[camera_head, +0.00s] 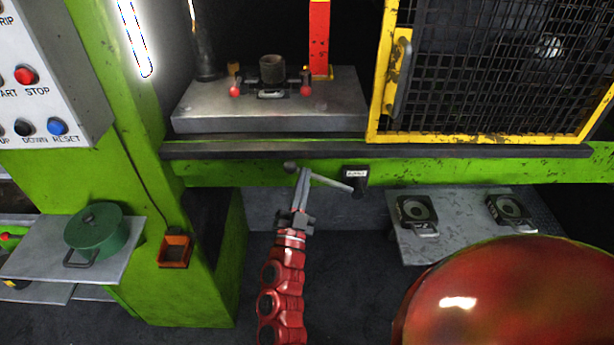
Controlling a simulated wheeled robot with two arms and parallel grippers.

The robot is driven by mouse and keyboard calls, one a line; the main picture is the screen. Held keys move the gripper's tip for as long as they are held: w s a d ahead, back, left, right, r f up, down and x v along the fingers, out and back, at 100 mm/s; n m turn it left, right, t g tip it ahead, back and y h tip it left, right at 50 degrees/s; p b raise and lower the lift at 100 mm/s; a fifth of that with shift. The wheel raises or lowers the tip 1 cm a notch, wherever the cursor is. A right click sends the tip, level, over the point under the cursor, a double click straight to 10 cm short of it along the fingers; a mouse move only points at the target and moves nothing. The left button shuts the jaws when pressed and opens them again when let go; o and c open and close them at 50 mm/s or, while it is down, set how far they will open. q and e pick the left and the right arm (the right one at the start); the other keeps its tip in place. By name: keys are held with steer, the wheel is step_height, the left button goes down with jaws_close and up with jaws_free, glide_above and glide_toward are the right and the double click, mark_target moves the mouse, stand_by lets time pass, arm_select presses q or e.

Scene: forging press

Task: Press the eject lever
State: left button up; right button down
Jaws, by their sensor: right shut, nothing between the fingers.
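The eject lever (332,183) is a thin grey rod on the green front beam of the press. It runs from a black pivot block with a small white label (356,174) on the right to a dark round knob (290,167) on the left. My right gripper (304,172) reaches up from below with its fingers shut and empty. Its fingertips overlap the lever just right of the knob; whether they touch it I cannot tell. My left gripper is not in view.
Above the beam are a grey die block (340,115) with red-knobbed clamps and a yellow-framed mesh guard (376,110). A shelf (455,230) with two dies is at lower right. A green pot (95,235) and a button panel (50,85) are at left.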

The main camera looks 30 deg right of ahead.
step_height(320, 180, down, 15)
steer(key=n+t+y+b, duration=0.5)
steer(key=n+y+b, duration=0.5)
steer(key=n, duration=0.9)
steer(key=shift+d+t+y, duration=0.15)
steer(key=shift+t+y, duration=0.25)
steer(key=shift+y, duration=0.1)
steer(key=shift+r, duration=0.2)
